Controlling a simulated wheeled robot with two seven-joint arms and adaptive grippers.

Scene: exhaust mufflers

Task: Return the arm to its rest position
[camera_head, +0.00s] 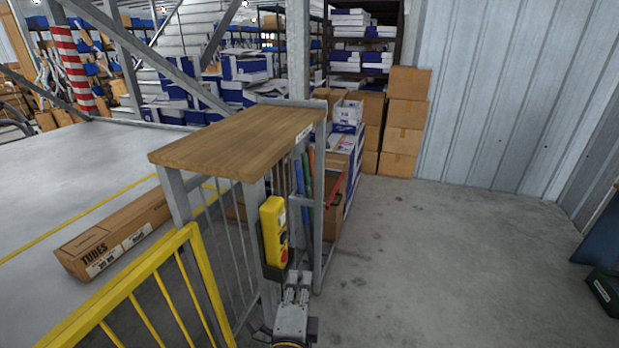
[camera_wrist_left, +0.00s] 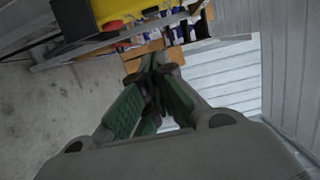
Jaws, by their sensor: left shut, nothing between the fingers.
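My left gripper (camera_head: 298,280) shows at the bottom middle of the head view, in front of the metal stand and just below the yellow control box (camera_head: 274,232). In the left wrist view its fingers (camera_wrist_left: 154,75) are together with nothing between them. The yellow box also shows at the top left of the wrist view (camera_wrist_left: 118,10). From these views I cannot tell whether the gripper touches the stand. My right gripper is not in view.
A wooden-topped stand (camera_head: 235,140) is close by, with a yellow railing (camera_head: 140,285) at left. A long carton (camera_head: 115,235) lies on the floor behind the railing. Stacked cartons (camera_head: 405,115) stand by the metal wall.

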